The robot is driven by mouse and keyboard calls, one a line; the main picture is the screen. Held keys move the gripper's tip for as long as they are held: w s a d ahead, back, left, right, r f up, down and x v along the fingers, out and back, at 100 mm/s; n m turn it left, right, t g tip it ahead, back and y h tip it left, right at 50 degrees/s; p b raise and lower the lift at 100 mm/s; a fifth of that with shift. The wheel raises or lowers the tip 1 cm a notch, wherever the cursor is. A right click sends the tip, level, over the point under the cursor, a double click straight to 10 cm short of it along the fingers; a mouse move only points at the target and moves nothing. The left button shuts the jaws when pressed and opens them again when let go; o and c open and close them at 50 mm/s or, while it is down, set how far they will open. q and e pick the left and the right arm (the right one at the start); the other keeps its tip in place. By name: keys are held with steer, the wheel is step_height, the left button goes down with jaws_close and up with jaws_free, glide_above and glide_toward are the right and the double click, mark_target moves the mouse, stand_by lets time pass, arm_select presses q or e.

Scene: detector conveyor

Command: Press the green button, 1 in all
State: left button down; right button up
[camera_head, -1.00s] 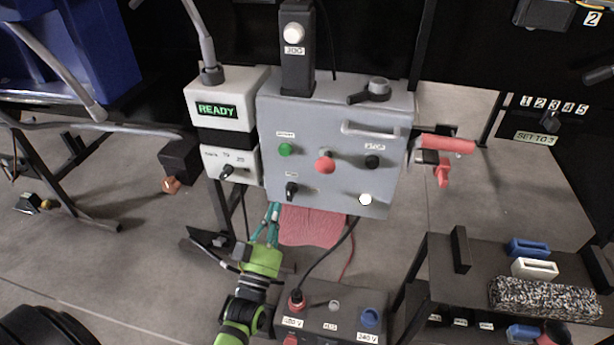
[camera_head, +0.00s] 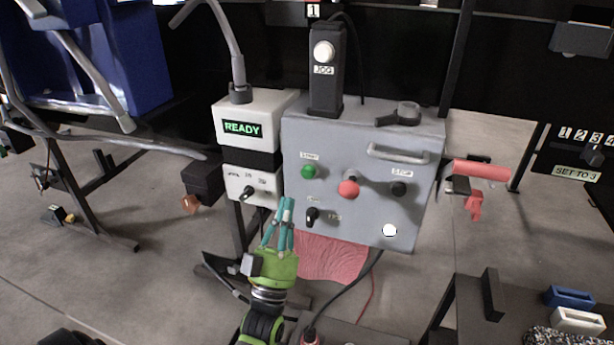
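The green button (camera_head: 309,171) is on the upper left of the grey control box (camera_head: 418,215), under a small label that seems to read START. My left gripper (camera_head: 287,203) is below and slightly left of the green button in the picture, apart from it. Its teal fingers point up and lie close together at the tips, with nothing visible between them. My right gripper is not in view.
A red button (camera_head: 348,189), a black STOP button (camera_head: 398,188) and a black selector knob (camera_head: 312,215) share the panel. A white box with a READY display (camera_head: 242,128) stands left. A red cloth (camera_head: 331,257) hangs below.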

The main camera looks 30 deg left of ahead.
mark_target(305, 169)
arm_select(q)
steer(key=shift+w+a+b, duration=0.3)
steer(key=shift+w+b, duration=0.1)
steer(key=shift+w, duration=0.8)
steer(key=shift+w+a+b, duration=0.25)
steer(key=shift+w+b, duration=0.2)
steer(key=shift+w, duration=0.7)
steer(key=shift+w+a+b, duration=0.3)
steer(key=shift+w+b, duration=0.1)
steer(key=shift+w, duration=0.8)
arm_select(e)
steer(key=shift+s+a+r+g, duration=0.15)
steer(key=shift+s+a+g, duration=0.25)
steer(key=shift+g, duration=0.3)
arm_select(q)
steer(key=shift+w, duration=0.15)
steer(key=shift+w+a, duration=0.1)
steer(key=shift+w, duration=0.2)
